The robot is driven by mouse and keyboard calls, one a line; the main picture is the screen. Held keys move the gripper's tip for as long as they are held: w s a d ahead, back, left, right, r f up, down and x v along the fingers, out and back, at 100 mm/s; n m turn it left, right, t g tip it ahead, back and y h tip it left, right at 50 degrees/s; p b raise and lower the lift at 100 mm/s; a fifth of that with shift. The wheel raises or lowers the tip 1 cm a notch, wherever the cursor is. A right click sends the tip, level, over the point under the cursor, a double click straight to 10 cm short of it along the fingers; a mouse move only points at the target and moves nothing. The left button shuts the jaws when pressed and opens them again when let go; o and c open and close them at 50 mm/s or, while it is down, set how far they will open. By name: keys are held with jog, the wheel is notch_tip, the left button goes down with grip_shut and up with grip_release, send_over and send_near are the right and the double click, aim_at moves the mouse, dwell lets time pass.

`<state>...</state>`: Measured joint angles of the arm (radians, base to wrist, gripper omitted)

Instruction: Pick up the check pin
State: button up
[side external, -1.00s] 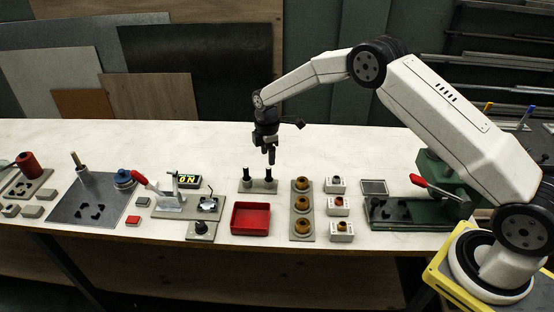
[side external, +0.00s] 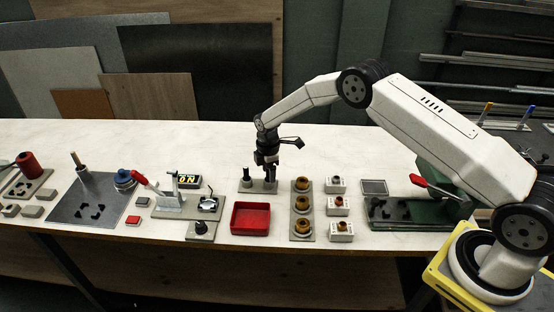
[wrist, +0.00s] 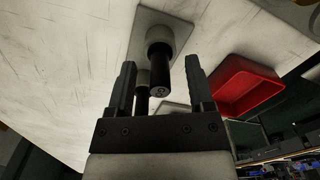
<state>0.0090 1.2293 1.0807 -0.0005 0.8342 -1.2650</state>
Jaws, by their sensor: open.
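Two dark upright pins stand in a small grey holder plate (side external: 256,187) in the side view. The left pin (side external: 246,175) is in plain sight. The right one is mostly hidden by my gripper (side external: 271,174), which is low over that end of the plate. In the wrist view, a black pin with a grey collar (wrist: 159,66) appears between the open fingers of my gripper (wrist: 159,62). I cannot tell which pin is the check pin, or whether a finger touches one.
A red tray (side external: 250,218) lies just in front of the pin plate. A plate with several brown rings (side external: 302,208) and small white blocks (side external: 339,207) are to the right. The table behind is clear.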

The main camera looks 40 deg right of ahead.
jog(key=shift+f, duration=0.15)
dwell(0.3)
grip_shut()
